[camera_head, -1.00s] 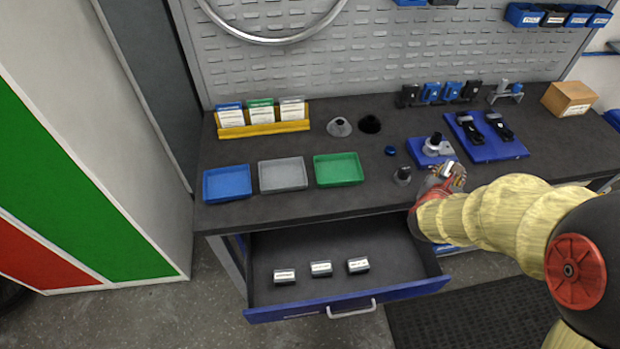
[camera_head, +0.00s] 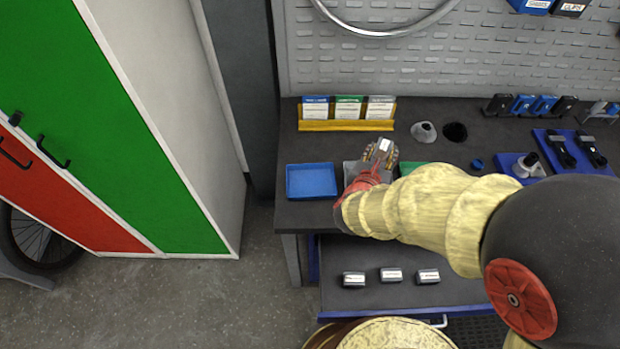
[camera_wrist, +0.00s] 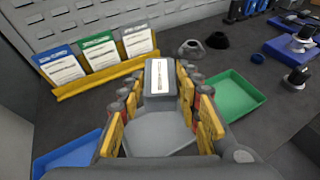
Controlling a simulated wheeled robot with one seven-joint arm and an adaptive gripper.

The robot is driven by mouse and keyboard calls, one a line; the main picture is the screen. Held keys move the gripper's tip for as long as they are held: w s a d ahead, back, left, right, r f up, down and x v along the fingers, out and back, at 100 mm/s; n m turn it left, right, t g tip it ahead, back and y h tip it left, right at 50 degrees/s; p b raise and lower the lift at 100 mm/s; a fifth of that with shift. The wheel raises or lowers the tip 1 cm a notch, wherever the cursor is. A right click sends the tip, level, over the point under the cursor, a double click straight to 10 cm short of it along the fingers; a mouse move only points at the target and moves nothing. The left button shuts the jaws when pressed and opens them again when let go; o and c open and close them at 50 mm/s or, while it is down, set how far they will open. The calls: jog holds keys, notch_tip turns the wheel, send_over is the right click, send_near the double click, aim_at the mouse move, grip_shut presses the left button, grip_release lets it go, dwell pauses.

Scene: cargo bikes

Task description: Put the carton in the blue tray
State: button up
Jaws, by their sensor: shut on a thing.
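My gripper (camera_head: 381,153) is shut on a small dark grey carton (camera_wrist: 160,84) with a white label, held between its yellow-padded fingers. The label of the carton (camera_head: 384,145) also shows in the head view. The gripper is above the grey tray, to the right of the blue tray. The blue tray (camera_head: 311,181) lies empty on the dark bench, left of the grey tray. In the wrist view the blue tray (camera_wrist: 66,156) is at the lower left, partly cut off by the picture edge and my gripper.
The grey tray (camera_wrist: 160,140) is below my gripper, and the green tray (camera_wrist: 238,98) is to its right. A yellow card rack (camera_head: 345,125) stands behind the trays. Below, an open drawer (camera_head: 378,299) holds three small labelled boxes. Bench fittings stand at right.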

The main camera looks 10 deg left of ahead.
jog(key=s+a+r+n+y+p, duration=0.1)
jog(key=s+a+p, duration=0.1)
jog(key=s+a, duration=0.45)
jog(key=s+a+n+p, duration=0.1)
jog(key=s+a+p, duration=0.15)
jog(key=s, duration=0.65)
jog(key=b, duration=0.5)
send_over(308, 189)
jog(key=f, duration=0.9)
jog(key=shift+s+d, duration=0.25)
jog(key=shift+w+a+f, duration=0.2)
jog(key=shift+w+f, duration=0.05)
jog(key=shift+f, duration=0.3)
jog(key=shift+f+b, duration=0.7)
jog(key=shift+f, duration=0.6)
